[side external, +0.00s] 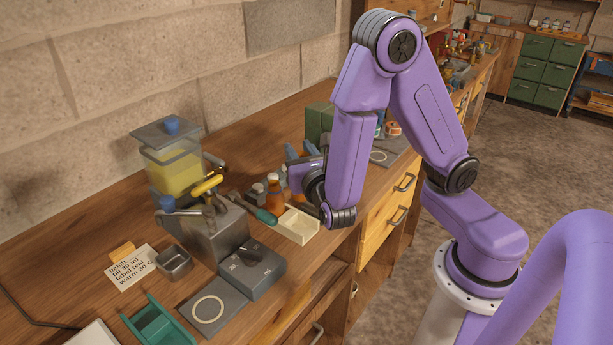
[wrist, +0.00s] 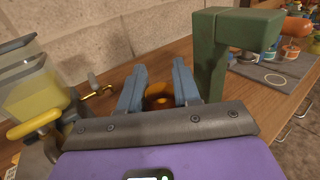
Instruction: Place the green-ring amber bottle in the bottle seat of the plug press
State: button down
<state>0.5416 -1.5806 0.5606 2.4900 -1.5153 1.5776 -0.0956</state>
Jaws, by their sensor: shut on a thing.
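In the wrist view an amber bottle (wrist: 158,97) sits between the blue-grey fingers of my gripper (wrist: 158,90), which is shut on it. Its lower part is hidden by my gripper body, and I cannot make out a green ring. The green plug press (wrist: 208,55), an upright with an overhanging head, stands just right of the fingers. In the side view the press (side external: 319,121) is behind my gripper (side external: 303,150), partly covered. The bottle seat is not visible. Another amber-orange bottle (side external: 275,194) shows left of my gripper, near the cream tray.
The still with yellow liquid (side external: 178,172) stands at left, with a yellow-handled tap (side external: 206,186). A ringed grey pad (side external: 207,311) is empty. A wall is behind.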

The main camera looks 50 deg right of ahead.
jog(key=w+d, duration=0.1)
jog(key=d, duration=0.7)
notch_tip(320, 180, down, 8)
jog(key=shift+a, duration=0.15)
dwell(0.3)
jog(key=c, duration=0.8)
grip_release()
jog(key=shift+f, duration=0.15)
